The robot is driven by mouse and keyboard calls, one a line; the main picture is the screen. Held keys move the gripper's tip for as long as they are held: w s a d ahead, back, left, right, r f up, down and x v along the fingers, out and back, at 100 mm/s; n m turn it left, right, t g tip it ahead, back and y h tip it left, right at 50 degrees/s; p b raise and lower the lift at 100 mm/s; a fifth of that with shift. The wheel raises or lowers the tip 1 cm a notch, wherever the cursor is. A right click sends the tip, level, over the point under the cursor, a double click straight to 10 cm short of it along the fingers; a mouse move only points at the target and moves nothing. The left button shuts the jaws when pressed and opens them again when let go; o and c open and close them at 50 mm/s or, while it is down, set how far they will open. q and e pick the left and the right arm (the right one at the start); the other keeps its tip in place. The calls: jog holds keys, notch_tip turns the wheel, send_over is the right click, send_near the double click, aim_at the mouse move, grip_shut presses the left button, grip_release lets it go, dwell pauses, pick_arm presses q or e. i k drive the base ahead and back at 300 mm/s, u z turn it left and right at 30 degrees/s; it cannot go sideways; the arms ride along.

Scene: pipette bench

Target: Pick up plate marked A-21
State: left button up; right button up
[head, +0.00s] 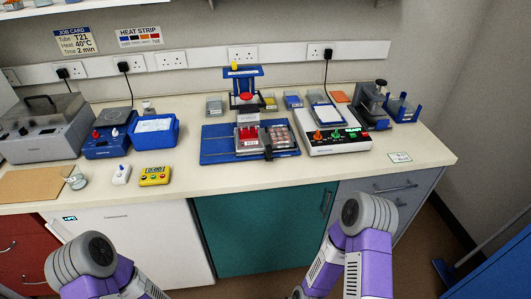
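Several small plates or boxes stand on the bench, and their labels are too small to read, so I cannot tell which is A-21. One labelled plate with red parts (249,142) sits on the blue tray (216,151) beside a block of pinkish wells (280,136). Behind are a grey-green box (214,106), a yellow-marked box (270,103) and a blue box (293,101). A pale plate with a blue rim (326,116) lies on the white heater unit. Both my purple arms show at the bottom, in front of the bench; neither gripper's fingers are visible.
The white heater unit (340,143) and a dark press-like device (372,105) stand at right. A blue stand (244,80) rises behind the tray. At left are a blue bin (153,131), grey machine (45,130) and glass beaker (75,178). The bench front right of centre is mostly clear.

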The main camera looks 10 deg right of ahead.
aim_at(280, 135)
jog(key=k, duration=0.5)
jog(key=z, duration=1.5)
jog(key=i, duration=1.25)
jog(key=u, duration=1.65)
